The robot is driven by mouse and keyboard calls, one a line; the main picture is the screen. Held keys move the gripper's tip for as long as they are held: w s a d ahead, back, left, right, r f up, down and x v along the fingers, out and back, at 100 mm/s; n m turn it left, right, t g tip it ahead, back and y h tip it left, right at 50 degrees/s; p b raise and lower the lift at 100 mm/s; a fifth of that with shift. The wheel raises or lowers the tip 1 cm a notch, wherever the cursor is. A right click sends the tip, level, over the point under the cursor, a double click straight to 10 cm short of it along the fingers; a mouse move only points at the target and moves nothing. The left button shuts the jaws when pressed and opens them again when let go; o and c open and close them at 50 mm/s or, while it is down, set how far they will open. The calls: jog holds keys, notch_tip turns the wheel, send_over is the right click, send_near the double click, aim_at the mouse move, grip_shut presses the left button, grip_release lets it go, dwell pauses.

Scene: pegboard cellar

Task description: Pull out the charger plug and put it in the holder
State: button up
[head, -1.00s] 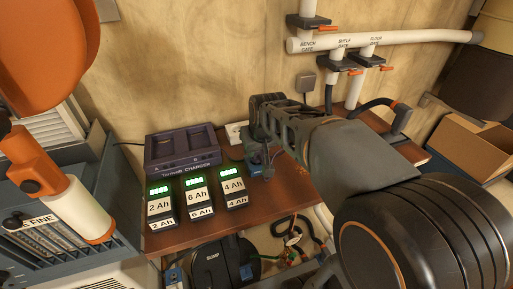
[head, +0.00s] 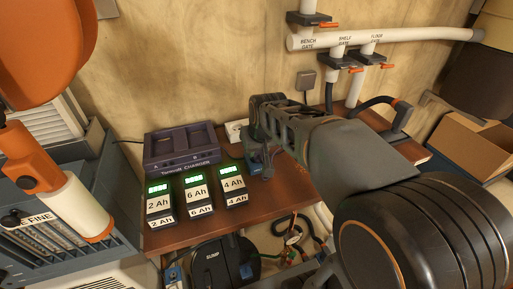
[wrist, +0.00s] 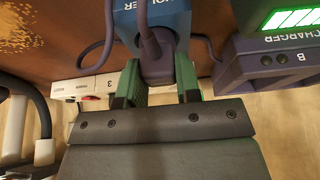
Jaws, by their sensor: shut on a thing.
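The purple charger plug (wrist: 157,68) is between the green fingers of my gripper (wrist: 160,88), which is shut on it. Its purple cord runs up the wrist view across the blue holder (wrist: 178,18). The plug is right at the holder; I cannot tell whether it is seated in it. In the head view the holder (head: 252,163) stands on the bench right of the charger (head: 182,150), and my gripper (head: 262,150) is over it. The plug itself is mostly hidden there by my gripper.
Several batteries with green displays stand in front of the charger. White pipes (head: 385,38) run along the wall.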

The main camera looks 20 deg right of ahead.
jog(key=shift+f+b, duration=0.35)
jog(key=shift+f, duration=0.1)
dwell(0.3)
jog(key=shift+r, duration=0.1)
dwell(0.7)
jog(key=o, duration=1.6)
jog(key=shift+r, duration=0.1)
jog(key=shift+r+p, duration=2.85)
jog(key=shift+r, duration=0.6)
